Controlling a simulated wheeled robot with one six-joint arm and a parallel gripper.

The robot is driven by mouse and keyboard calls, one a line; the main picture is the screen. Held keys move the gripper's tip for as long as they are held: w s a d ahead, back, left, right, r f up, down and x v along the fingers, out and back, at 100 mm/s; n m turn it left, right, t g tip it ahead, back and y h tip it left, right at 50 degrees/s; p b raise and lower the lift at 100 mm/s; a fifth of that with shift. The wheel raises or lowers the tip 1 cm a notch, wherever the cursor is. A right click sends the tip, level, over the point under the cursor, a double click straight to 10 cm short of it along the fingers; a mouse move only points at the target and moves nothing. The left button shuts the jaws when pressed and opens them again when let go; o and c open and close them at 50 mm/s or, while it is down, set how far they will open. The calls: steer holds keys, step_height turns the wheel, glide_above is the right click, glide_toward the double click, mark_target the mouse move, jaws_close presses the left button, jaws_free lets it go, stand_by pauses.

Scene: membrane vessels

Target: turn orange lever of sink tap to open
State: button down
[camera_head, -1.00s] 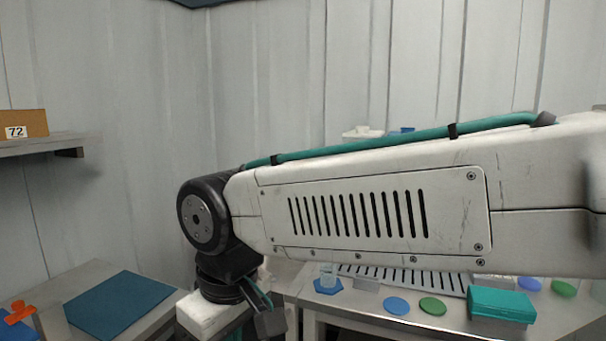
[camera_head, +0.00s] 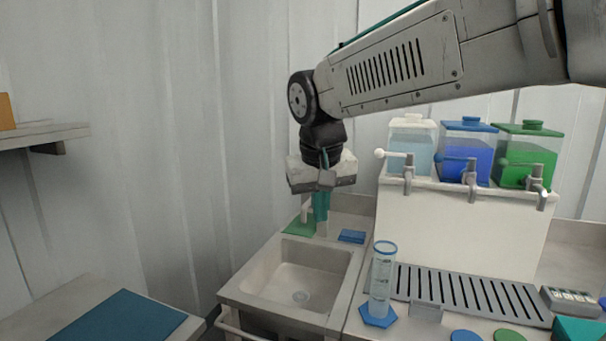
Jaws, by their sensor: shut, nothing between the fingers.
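The sink (camera_head: 242,291) is a pale basin with a drain, left of the drip tray. My gripper (camera_head: 321,214) points down over the back rim of the sink, with its teal fingers together and nothing seen between them. A short pale post beside the fingers (camera_head: 305,212) may be part of the sink tap; I cannot tell. No orange lever shows; the gripper may hide it. Whether the fingers touch the tap is not clear.
A green pad (camera_head: 297,227) and a blue sponge-like block (camera_head: 352,237) lie behind the basin. A clear cylinder (camera_head: 381,280) stands on a blue hexagonal base at right. Three tanks, clear (camera_head: 411,146), blue (camera_head: 466,150) and green (camera_head: 527,155), with taps stand behind the drip tray (camera_head: 470,292).

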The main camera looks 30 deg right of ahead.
steer(key=w+d+r+m+h, duration=0.1)
steer(key=w+d, duration=0.2)
steer(key=w, duration=0.4)
steer(key=w+d+r+m+t+h, duration=0.1)
steer(key=w+d+r+m, duration=0.15)
steer(key=w, duration=0.55)
steer(key=w+d+r, duration=0.1)
steer(key=w+d, duration=0.3)
steer(key=w, duration=0.3)
steer(key=w+d+f+m+t+h, duration=0.15)
steer(key=w+d, duration=0.25)
steer(key=w, duration=0.4)
steer(key=w+d+f+m+g+h, duration=0.15)
steer(key=w+d, duration=0.25)
steer(key=w, duration=0.4)
steer(key=shift+m+t+y, duration=0.25)
steer(key=shift+t+y, duration=0.05)
steer(key=shift+t, duration=0.3)
steer(key=shift+w+d+f, duration=0.3)
steer(key=shift+d+f, duration=0.05)
steer(key=shift+f, duration=0.95)
steer(key=shift+w+d+f, duration=0.3)
steer(key=shift+d+f, duration=0.05)
steer(key=shift+f, duration=1)
steer(key=shift+w+d+f, duration=0.3)
steer(key=shift+d+f, duration=0.05)
steer(key=shift+f, duration=0.95)
steer(key=shift+a, duration=0.15)
